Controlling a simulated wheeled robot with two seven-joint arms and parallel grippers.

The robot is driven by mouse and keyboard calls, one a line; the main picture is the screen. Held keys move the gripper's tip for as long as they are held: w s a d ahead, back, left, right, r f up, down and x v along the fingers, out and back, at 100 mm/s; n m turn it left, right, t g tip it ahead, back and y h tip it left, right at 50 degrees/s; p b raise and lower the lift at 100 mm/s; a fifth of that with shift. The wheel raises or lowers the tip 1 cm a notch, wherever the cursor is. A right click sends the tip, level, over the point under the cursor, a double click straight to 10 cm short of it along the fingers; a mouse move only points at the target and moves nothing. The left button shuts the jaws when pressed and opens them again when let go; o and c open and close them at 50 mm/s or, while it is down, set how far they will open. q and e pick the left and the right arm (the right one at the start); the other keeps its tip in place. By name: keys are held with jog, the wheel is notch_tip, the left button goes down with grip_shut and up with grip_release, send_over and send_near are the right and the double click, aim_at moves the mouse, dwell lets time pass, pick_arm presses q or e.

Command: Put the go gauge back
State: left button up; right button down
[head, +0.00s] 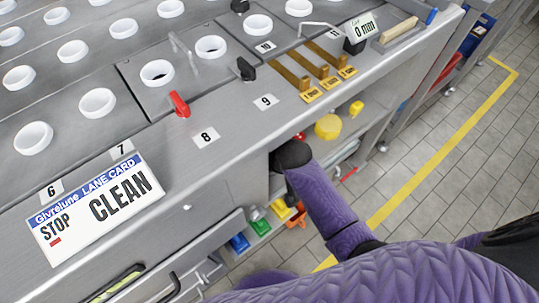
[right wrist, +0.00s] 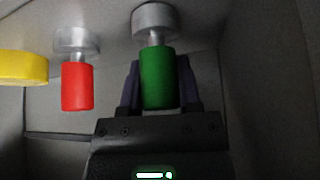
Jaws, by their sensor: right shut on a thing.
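In the right wrist view my right gripper (right wrist: 159,88) is shut on a green cylinder (right wrist: 158,78), which I take to be the go gauge. Its pale metal end (right wrist: 154,20) lies against or close to a grey panel; I cannot tell if they touch. A red cylinder (right wrist: 76,86) with a similar metal end is beside it, apart from the gripper. In the head view my right wrist (head: 291,156) reaches under the bench's front edge, and its fingers and the green cylinder are hidden. My left gripper is not in view.
A yellow cylinder (right wrist: 22,67) is left of the red one; a yellow knob also shows in the head view (head: 328,127). A lane card (head: 95,208) lies on the bench. Coloured bins (head: 259,222) sit below. Brass strips (head: 307,72) lie on top. Tiled floor is free at right.

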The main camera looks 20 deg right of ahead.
jog(key=shift+f, duration=0.15)
jog(key=shift+c, duration=1.7)
grip_release()
jog(key=shift+o, duration=0.2)
jog(key=shift+r, duration=0.2)
jog(key=shift+s+d+r+p, duration=0.15)
jog(key=shift+s+r+p, duration=0.55)
jog(key=shift+s+p, duration=0.45)
pick_arm(q)
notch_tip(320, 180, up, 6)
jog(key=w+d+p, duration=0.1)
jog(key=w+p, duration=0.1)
jog(key=p, duration=0.1)
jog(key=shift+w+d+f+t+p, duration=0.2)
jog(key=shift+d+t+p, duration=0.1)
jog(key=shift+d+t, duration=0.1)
pick_arm(e)
jog(key=s+d, duration=0.1)
jog(key=s, duration=0.9)
jog(key=shift+d+f, duration=0.25)
jog(key=shift+d, duration=0.1)
jog(key=shift+s, duration=0.1)
